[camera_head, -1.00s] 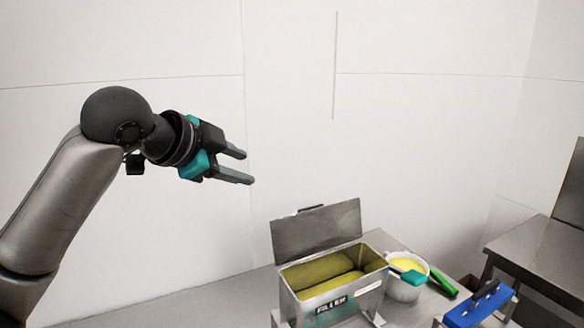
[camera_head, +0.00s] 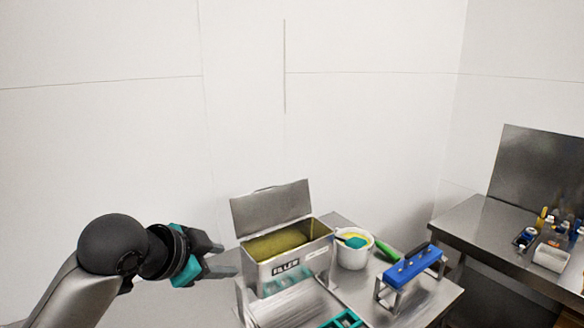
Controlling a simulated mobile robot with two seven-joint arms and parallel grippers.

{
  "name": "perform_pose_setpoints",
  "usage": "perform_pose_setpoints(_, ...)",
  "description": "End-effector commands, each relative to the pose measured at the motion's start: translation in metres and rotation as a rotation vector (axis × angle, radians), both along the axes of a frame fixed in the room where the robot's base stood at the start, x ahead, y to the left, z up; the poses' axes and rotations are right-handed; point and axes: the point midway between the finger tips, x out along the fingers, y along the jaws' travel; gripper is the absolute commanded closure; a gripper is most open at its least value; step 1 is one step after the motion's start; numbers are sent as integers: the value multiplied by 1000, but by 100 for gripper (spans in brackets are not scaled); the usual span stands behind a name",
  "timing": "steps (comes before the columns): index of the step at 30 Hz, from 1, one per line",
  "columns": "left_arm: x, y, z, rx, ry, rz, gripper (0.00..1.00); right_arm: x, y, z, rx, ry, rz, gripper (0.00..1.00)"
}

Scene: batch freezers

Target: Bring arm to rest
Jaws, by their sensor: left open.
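My left arm comes in from the lower left. Its gripper (camera_head: 222,259) is open and empty, with both fingers pointing right. It is left of a steel box labelled FILLER (camera_head: 291,265), and the fingertips appear close to the box's left side in the picture; whether they touch cannot be told. The box's lid (camera_head: 270,209) stands open and yellow filling (camera_head: 276,243) shows inside. My right gripper is not in view.
A steel table (camera_head: 425,300) holds a white pot (camera_head: 352,255) with yellow contents, a green-handled tool (camera_head: 387,250) and a blue bar on a stand (camera_head: 411,264). A teal rack (camera_head: 344,320) is at the front. Another steel table (camera_head: 480,222) with bottles stands right.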

Motion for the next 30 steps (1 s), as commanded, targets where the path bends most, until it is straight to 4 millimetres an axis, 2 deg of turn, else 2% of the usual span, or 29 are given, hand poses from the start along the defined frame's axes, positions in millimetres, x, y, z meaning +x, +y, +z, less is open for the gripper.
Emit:
perform_pose_setpoints(1, -11, -4, -22, -22, 41, 21, 52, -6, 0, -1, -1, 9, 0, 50)
perform_pose_setpoints(6, -46, -7, -80, -84, 150, 123, 52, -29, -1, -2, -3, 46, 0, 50)
perform_pose_setpoints(11, -86, -6, -128, -134, 257, 243, 52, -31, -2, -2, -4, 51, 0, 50)
perform_pose_setpoints(15, -127, 0, -165, -167, 352, 364, 52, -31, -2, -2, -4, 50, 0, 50)
perform_pose_setpoints(21, -190, 13, -205, -189, 478, 549, 52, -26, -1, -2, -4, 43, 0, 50)
perform_pose_setpoints(30, -266, 34, -235, -175, 609, 772, 52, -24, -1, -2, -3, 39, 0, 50)
